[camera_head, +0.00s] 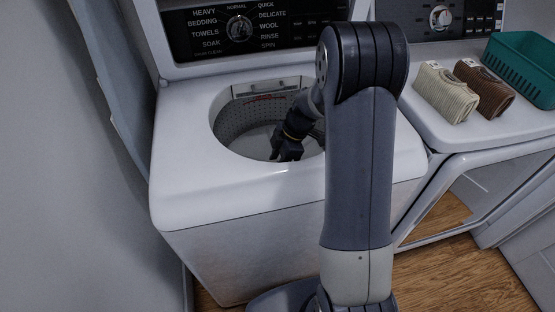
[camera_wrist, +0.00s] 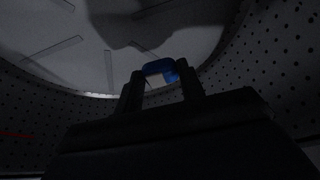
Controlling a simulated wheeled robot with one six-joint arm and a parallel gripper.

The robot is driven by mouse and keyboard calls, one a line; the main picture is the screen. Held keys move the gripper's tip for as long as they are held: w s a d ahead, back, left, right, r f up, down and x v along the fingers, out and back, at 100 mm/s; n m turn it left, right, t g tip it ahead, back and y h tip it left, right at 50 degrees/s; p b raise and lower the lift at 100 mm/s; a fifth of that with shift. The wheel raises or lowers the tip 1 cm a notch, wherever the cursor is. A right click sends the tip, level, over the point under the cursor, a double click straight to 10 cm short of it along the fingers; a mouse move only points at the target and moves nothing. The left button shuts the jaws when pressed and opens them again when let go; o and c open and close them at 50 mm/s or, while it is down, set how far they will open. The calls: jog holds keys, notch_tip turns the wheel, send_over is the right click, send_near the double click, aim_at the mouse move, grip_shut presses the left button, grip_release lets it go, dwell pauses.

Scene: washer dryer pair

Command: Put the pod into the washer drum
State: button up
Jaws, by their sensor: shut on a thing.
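The pod (camera_wrist: 162,68), blue and white, is held between the two fingertips of my gripper (camera_wrist: 160,84) in the wrist view. The washer drum (camera_head: 237,121) is open at the top, with a perforated wall. My gripper (camera_head: 279,153) reaches down through its opening in the head view. In the wrist view the perforated drum wall (camera_wrist: 280,65) surrounds the gripper and the pale drum floor (camera_wrist: 85,60) lies beyond the pod. The pod is hidden in the head view. I cannot tell the exact gap between the pod and the drum floor.
The white washer top (camera_head: 185,150) surrounds the opening, with a black control panel (camera_head: 240,27) behind it. On the dryer to the right are a cream rolled cloth (camera_head: 445,92), a brown rolled cloth (camera_head: 484,88) and a green basket (camera_head: 522,68). A grey wall (camera_head: 60,160) stands at left.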

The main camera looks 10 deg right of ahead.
jog(key=shift+f+b, duration=0.25)
jog(key=shift+b, duration=0.15)
jog(key=shift+f+b, duration=0.3)
jog(key=shift+b, duration=0.2)
jog(key=o, duration=0.9)
jog(key=shift+o, duration=0.2)
jog(key=shift+r, duration=0.15)
jog(key=p+v, duration=0.2)
jog(key=v, duration=1.1)
jog(key=shift+a, duration=0.15)
